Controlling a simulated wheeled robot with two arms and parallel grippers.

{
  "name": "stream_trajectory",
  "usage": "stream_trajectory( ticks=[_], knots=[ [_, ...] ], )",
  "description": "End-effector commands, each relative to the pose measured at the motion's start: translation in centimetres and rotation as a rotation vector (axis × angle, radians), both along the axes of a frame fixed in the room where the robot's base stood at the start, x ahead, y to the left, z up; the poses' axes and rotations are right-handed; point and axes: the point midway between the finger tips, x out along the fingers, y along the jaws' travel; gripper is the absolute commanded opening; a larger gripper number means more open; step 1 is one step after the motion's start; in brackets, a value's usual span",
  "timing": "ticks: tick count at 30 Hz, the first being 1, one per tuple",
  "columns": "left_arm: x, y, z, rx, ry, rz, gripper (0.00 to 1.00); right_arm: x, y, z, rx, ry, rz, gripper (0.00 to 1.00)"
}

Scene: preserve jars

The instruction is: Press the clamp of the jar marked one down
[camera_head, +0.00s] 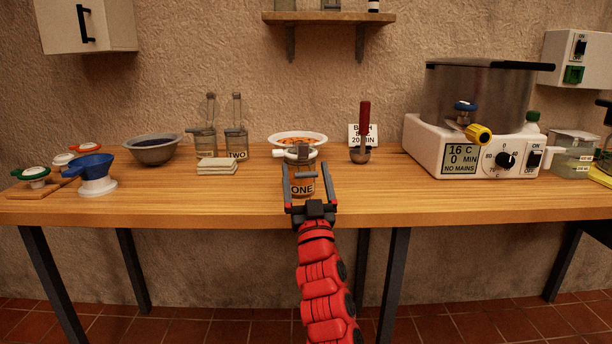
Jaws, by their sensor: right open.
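The jar marked ONE (302,188) stands near the front middle of the wooden table (240,206), with orange-brown contents. Its white lid (293,155) and grey clamp parts show at the top, partly behind my gripper. I cannot tell how far down the clamp is. My right gripper (309,172) reaches in from the front, open, with one finger on each side of the jar. I cannot tell whether the fingers touch it. My left gripper is not in view.
A white plate with orange food (298,138) is behind the jar. A ladle with a red handle (364,128) stands right of it. Jar TWO (237,144) and folded cloths (217,166) are left. A large cooker (470,150) fills the right. The front table strip is mostly clear.

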Motion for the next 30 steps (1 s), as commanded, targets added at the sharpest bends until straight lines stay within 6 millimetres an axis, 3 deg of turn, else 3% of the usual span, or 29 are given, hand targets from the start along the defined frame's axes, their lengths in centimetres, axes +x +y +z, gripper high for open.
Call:
stream_trajectory(
  ticks=[8, 30],
  knots=[
    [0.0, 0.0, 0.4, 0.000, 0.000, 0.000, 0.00, -1.2, -0.1, -0.8, -0.001, 0.000, 0.000, 0.93],
    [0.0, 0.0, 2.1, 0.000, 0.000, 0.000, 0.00, -12.6, -1.8, -9.1, 0.001, 0.002, 0.000, 0.93]
  ],
)
